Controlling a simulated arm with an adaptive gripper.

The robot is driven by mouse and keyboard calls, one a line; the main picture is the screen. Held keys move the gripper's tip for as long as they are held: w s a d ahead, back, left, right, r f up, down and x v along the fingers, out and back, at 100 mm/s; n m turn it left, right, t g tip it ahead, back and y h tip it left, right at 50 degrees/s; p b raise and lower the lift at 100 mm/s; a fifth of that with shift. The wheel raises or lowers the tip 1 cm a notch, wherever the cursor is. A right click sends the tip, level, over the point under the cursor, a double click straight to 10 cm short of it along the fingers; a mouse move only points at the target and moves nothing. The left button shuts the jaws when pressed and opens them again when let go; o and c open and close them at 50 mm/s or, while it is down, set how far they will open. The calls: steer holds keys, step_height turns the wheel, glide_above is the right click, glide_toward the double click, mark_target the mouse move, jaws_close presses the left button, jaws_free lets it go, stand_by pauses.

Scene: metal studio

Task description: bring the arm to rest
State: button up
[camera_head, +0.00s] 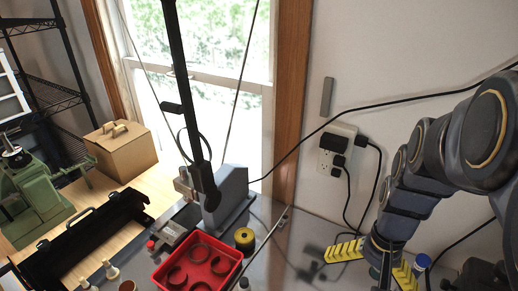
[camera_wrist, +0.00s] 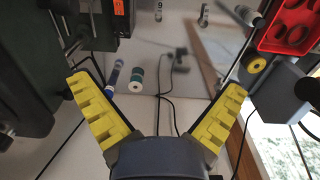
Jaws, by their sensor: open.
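My gripper (camera_head: 373,262) hangs at the right over the grey bench, its two yellow ribbed fingers spread wide. In the wrist view my gripper (camera_wrist: 157,86) is open and nothing lies between its fingers. A blue-capped cylinder (camera_head: 421,262) is just right of the fingers in the head view. In the wrist view a blue cylinder (camera_wrist: 113,76) and a teal-and-white cylinder (camera_wrist: 137,80) lie beyond the gap between the fingers.
A red tray (camera_head: 171,252) holding several rings stands on the bench, with a yellow spool (camera_head: 244,236) beside it. A black lamp arm (camera_head: 177,60) rises near the window. Cables hang from a wall outlet (camera_head: 338,146). A cardboard box (camera_head: 122,155) stands at the left.

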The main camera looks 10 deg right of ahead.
step_height(320, 180, down, 4)
steer(key=shift+r, duration=0.15)
stand_by(1.2)
